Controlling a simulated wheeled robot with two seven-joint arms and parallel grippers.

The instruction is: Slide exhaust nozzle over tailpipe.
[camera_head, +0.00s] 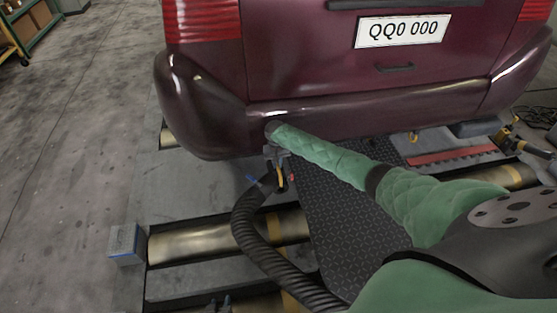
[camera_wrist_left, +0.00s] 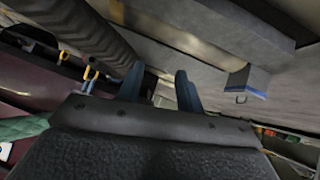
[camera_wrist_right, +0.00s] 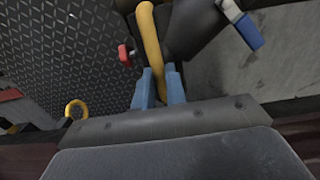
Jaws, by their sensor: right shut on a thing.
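The exhaust nozzle (camera_head: 271,180) hangs at the end of a black ribbed hose (camera_head: 245,222), just below the maroon car's rear bumper (camera_head: 200,110). It has a yellow handle (camera_wrist_right: 151,40), a red knob (camera_wrist_right: 125,55) and a blue lever (camera_wrist_right: 249,32). My right gripper (camera_wrist_right: 162,88) is shut on the yellow handle; in the head view my green right arm reaches under the bumper and partly hides it. I cannot make out the tailpipe.
Metal rollers (camera_head: 195,241) and a dark tread plate (camera_head: 350,215) lie behind the car. A grey box with a blue edge (camera_head: 126,243) stands left of the rollers. A red strip (camera_head: 450,155) lies at the right.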

